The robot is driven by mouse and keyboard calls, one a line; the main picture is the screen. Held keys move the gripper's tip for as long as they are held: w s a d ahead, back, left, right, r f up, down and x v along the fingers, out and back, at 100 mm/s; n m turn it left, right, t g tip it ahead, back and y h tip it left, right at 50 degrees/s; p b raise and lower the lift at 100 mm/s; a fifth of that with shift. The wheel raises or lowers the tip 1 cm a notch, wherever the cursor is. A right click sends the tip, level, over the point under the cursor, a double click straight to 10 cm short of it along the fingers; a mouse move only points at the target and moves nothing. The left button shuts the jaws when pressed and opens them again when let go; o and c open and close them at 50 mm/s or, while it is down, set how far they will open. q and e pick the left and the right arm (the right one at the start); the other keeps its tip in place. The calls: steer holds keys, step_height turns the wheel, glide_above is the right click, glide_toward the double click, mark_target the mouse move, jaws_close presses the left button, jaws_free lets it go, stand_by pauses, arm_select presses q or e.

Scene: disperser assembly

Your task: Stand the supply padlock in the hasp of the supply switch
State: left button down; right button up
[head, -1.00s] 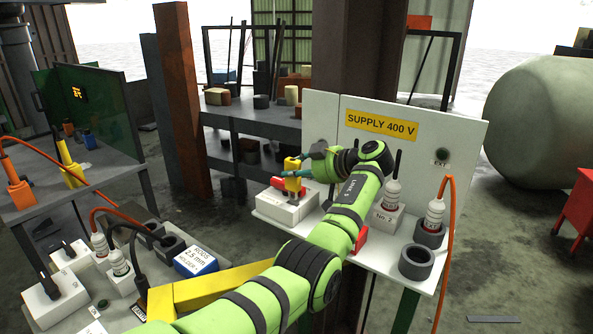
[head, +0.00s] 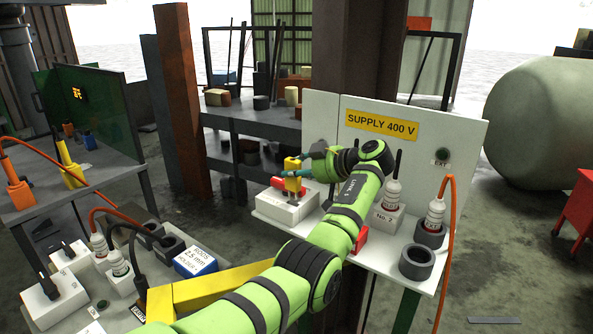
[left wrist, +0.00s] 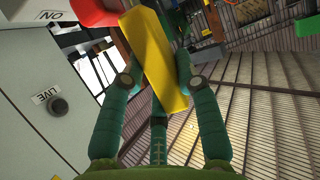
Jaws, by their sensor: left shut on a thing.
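The yellow supply padlock (head: 293,180) stands roughly upright over the white switch box (head: 288,208) on the shelf of the supply panel. A red part (head: 278,183) of the switch shows just left of it. My left gripper (head: 298,169) comes in from the right and is shut on the padlock. In the left wrist view the padlock (left wrist: 158,62) lies tilted between the green fingers, with the red part (left wrist: 95,12) close to its upper end. The hasp and the padlock's shackle cannot be made out, so I cannot tell whether they engage. My right gripper is not in view.
The grey panel with the yellow SUPPLY 400 V sign (head: 381,124) rises behind my left arm. A No. 2 plug block (head: 385,219), an orange-cabled plug (head: 434,214) and an empty dark ring (head: 417,262) occupy the shelf's right side. A bench with plugs and a rods box (head: 195,262) lies lower left.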

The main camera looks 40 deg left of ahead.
mark_target(300, 181)
arm_select(q)
steer(key=shift+f+b, duration=1.35)
steer(key=shift+f, duration=0.35)
steer(key=shift+r, duration=0.15)
steer(key=shift+r+p, duration=0.7)
steer(key=shift+r, duration=0.4)
steer(key=shift+b, duration=0.3)
stand_by(1.2)
steer(key=shift+f+b, duration=0.85)
steer(key=shift+f, duration=0.35)
steer(key=c, duration=0.8)
jaws_free()
steer(key=shift+s, duration=0.1)
steer(key=shift+c, duration=0.2)
steer(key=shift+f, duration=0.1)
